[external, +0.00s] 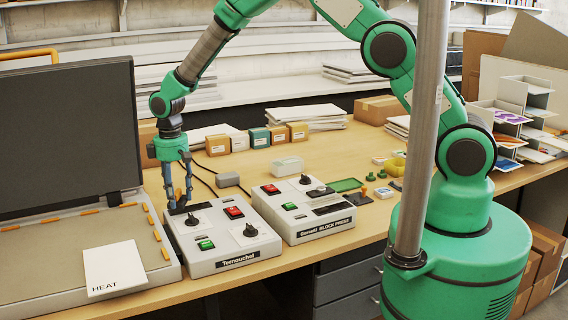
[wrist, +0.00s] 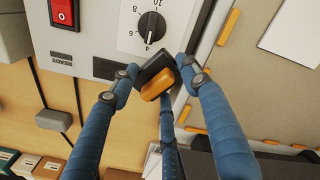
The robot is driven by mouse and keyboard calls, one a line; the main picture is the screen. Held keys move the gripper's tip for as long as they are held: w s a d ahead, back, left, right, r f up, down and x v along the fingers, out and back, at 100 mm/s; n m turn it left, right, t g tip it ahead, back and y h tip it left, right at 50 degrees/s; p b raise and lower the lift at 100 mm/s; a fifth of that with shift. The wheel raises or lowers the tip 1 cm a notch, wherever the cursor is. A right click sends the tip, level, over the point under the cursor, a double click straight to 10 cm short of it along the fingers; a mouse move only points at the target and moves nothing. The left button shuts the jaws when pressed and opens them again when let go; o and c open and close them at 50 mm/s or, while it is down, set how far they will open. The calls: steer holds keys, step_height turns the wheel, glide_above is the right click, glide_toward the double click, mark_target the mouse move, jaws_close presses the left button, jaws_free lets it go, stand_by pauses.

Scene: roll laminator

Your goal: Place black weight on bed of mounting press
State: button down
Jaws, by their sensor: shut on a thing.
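My gripper (external: 179,203) has blue fingers and points down at the back left corner of the left control box, beside the mounting press. In the wrist view my gripper (wrist: 160,72) is shut on the black weight (wrist: 154,60), a small dark block between the fingertips. An orange piece (wrist: 158,83) lies against it; I cannot tell whether it is part of the weight. In the external view the weight (external: 181,209) is a small dark shape at the fingertips. The press bed (external: 50,262) is tan with orange strips and lies to the left, under a raised dark lid (external: 65,135).
A white HEAT card (external: 114,268) lies on the bed's front right. The left control box (external: 222,243) has knobs and switches; a second control box (external: 303,209) stands right of it. Small boxes (external: 258,138) stand behind. A grey pole (external: 422,130) crosses the view.

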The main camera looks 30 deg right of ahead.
steer(key=s+a+n, duration=0.1)
steer(key=s+a, duration=0.2)
steer(key=s+a+n+p, duration=0.1)
steer(key=s+a, duration=0.2)
steer(key=a, duration=0.1)
steer(key=s+a, duration=0.3)
steer(key=a, duration=0.1)
steer(key=shift+r+n+p, duration=0.35)
steer(key=shift+n, duration=0.05)
steer(key=s+a+n, duration=0.1)
steer(key=s+a, duration=0.2)
steer(key=s, duration=0.2)
steer(key=s+a+n+p, duration=0.1)
steer(key=s+a, duration=0.3)
steer(key=s, duration=0.1)
steer(key=s+a+n+p, duration=0.1)
steer(key=s+a, duration=0.3)
steer(key=s, duration=0.1)
steer(key=shift+s+a+r+n, duration=0.15)
steer(key=shift+a+r+n, duration=0.1)
steer(key=shift+n, duration=0.15)
steer(key=shift+w+a+f+p, duration=0.35)
steer(key=shift+w+a, duration=0.8)
steer(key=shift+a, duration=1.2)
steer(key=shift+w+a+f+p, duration=0.1)
steer(key=shift+w+a+p, duration=0.4)
steer(key=shift+w+a, duration=1.2)
steer(key=shift+w+a+f+p, duration=0.25)
steer(key=shift+w+a+p, duration=0.25)
steer(key=shift+a, duration=2.45)
